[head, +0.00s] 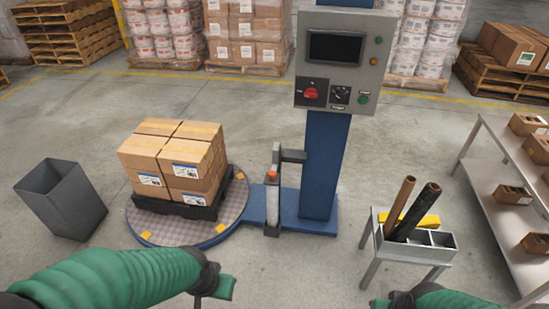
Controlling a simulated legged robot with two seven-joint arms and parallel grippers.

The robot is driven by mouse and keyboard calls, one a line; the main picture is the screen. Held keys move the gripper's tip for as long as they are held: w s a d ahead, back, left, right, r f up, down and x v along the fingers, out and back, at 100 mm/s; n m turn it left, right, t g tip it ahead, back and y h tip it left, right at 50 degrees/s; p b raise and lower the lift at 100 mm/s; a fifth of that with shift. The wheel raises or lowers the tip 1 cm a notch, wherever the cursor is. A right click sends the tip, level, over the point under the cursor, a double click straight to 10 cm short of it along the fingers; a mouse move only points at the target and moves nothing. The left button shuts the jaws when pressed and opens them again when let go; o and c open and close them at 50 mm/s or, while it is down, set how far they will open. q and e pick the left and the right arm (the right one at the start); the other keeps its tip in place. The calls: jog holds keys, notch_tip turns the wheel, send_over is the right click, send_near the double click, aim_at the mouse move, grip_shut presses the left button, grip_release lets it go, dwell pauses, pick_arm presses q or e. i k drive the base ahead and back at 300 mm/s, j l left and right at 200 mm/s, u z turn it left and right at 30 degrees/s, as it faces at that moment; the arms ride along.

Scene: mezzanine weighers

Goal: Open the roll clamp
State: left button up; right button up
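A grey vertical film carriage (272,207) stands left of the blue mast (322,170), with an arm at its top reaching to the mast. A small orange-red part (272,174) on it may belong to the roll clamp; at this size I cannot tell whether the clamp is open or shut. My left gripper (225,287), at the end of a green-sleeved arm, is at the bottom, nearer than the carriage and apart from it. My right gripper (379,304) is partly cut off at the bottom edge, below the roll stand. I cannot make out the finger opening of either, and neither shows a held thing.
Stacked cartons (175,158) stand on a black pallet on the round turntable (150,230). A control box (342,62) tops the mast. A grey bin (60,200) is left. A small stand (412,246) holds two rolls; a shelf (490,165) is right.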

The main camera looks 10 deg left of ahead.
aim_at(272, 177)
jog(key=i+u, duration=0.15)
jog(key=u, duration=0.65)
jog(key=i+l+u, duration=0.4)
jog(key=i, duration=0.15)
jog(key=i+l+u, duration=0.45)
jog(key=l, duration=0.15)
jog(key=i+l, duration=0.45)
jog(key=l, duration=0.2)
